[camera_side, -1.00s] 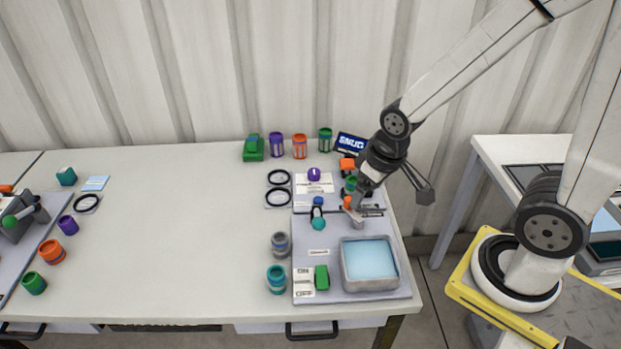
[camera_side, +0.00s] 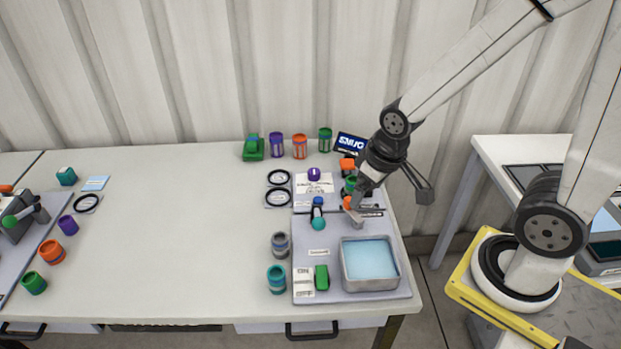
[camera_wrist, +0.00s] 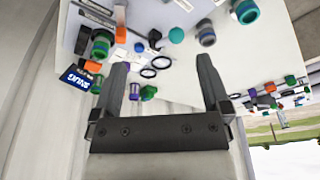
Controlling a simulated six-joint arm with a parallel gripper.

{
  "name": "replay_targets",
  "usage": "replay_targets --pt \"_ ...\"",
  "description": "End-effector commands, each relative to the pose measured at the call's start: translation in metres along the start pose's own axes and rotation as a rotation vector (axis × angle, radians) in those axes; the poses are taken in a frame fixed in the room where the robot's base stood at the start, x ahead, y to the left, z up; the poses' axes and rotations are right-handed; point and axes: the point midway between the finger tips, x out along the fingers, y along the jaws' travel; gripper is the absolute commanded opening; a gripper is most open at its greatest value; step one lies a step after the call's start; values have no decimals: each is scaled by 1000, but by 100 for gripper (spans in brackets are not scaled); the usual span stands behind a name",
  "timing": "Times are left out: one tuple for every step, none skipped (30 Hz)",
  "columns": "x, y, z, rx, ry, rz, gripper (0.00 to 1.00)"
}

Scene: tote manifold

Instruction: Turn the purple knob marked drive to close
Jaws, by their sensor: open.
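The purple knob (camera_side: 314,173) stands on a white marked plate (camera_side: 322,187) at the back of the grey panel, in the side view. The marking is too small to read.
A green knob (camera_side: 350,184) and an orange piece (camera_side: 347,165) are close by my gripper. Cups (camera_side: 300,147) and a SNUG display (camera_side: 353,144) stand behind. The table's left middle is clear.

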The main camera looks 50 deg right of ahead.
Motion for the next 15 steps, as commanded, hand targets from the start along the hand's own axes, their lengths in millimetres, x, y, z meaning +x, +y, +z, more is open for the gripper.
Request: replay_targets --pt "0 0 0 0 0 0 97" --pt "0 0 0 0 0 0 97" --pt "0 0 0 0 0 0 97" --pt "0 0 0 0 0 0 97" --pt "0 0 0 0 0 0 97" --pt "0 0 0 0 0 0 97" --pt "0 0 0 0 0 0 97" --pt "0 0 0 0 0 0 91" --pt "0 0 0 0 0 0 90" --pt "0 0 0 1 0 0 90" --pt "0 0 -1 2 1 1 90" --pt "1 1 -3 6 1 2 90" --pt "1 1 -4 9 1 3 90" --pt "2 2 -6 13 2 5 90" --pt "3 3 -9 21 1 8 90"
